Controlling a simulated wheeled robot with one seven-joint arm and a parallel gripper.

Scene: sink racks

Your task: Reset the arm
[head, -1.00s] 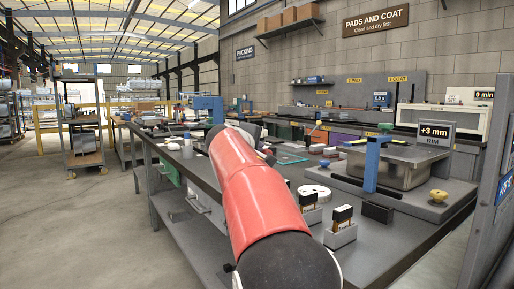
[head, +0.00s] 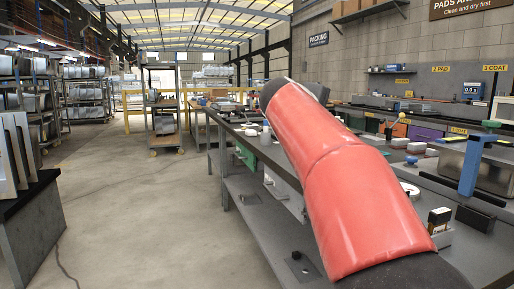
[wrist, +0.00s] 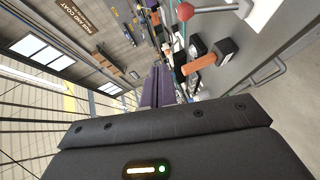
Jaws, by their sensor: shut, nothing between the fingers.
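My own red arm link (head: 345,175) crosses the head view from the lower right up to the middle, in front of the long workbench (head: 232,141). My gripper is hidden in the head view. In the wrist view the dark purple fingers of my gripper (wrist: 158,82) lie together, shut and empty. The wrist picture is strongly tilted, with the wall sign (wrist: 76,14) at upper left.
The wrist view shows a red ball knob (wrist: 185,11) and an orange-brown handle (wrist: 200,63) right of the fingers. A blue upright (head: 472,165) stands on the bench at right. A cart (head: 163,110) and shelves (head: 90,88) stand beyond open floor (head: 135,200).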

